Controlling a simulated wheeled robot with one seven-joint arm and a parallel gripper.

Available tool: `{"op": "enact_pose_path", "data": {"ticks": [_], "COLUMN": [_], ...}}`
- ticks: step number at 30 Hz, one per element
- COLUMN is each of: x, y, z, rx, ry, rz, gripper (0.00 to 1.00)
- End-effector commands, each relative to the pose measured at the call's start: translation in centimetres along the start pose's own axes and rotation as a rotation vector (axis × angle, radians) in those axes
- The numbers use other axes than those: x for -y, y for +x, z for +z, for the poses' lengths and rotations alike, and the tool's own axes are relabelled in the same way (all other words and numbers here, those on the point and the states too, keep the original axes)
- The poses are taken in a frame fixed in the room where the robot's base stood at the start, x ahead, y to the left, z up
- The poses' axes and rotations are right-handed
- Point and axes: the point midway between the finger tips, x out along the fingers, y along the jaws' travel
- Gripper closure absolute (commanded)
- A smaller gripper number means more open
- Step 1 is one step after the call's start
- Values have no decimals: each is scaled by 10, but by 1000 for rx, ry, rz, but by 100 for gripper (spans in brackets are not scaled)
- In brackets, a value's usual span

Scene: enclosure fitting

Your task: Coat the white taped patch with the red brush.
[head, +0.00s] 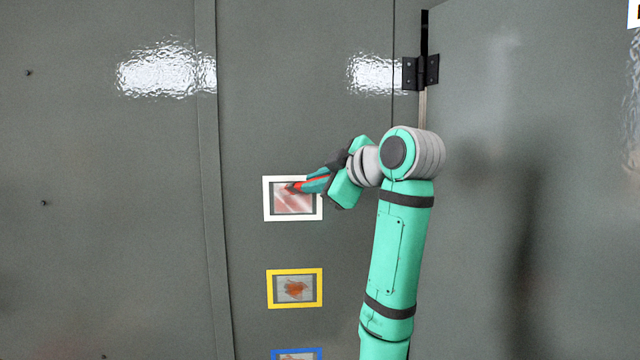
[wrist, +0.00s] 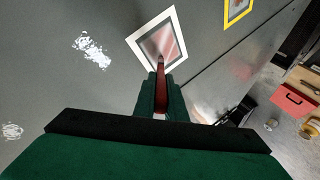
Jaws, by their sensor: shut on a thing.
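The white taped patch (head: 292,216) is a white square frame on the grey wall, left of my arm in the head view. Its inside carries reddish, streaky colour with some grey left showing. It also shows at the top of the wrist view (wrist: 146,64). My gripper (head: 325,182) is shut on the red brush (head: 299,187), whose tip is at the upper left inside of the frame. In the wrist view the red brush (wrist: 162,92) stands between the fingers and points into the patch. I cannot tell whether its bristles touch the surface.
A yellow taped patch (head: 295,304) with a rusty blotch sits below, and a blue taped patch (head: 297,353) lower still, cut by the frame edge. A hinge (head: 421,72) joins a panel at right. A red box (wrist: 293,101) stands on a bench in the wrist view.

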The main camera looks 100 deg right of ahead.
Motion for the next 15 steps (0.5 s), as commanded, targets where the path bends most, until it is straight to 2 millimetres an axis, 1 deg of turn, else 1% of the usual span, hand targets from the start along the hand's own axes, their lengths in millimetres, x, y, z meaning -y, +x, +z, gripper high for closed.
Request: {"op": "enact_pose_path", "data": {"ticks": [15], "x": [11], "y": [9], "z": [-16], "rx": [-1], "ry": [0], "rz": [-1], "gripper": [100]}}
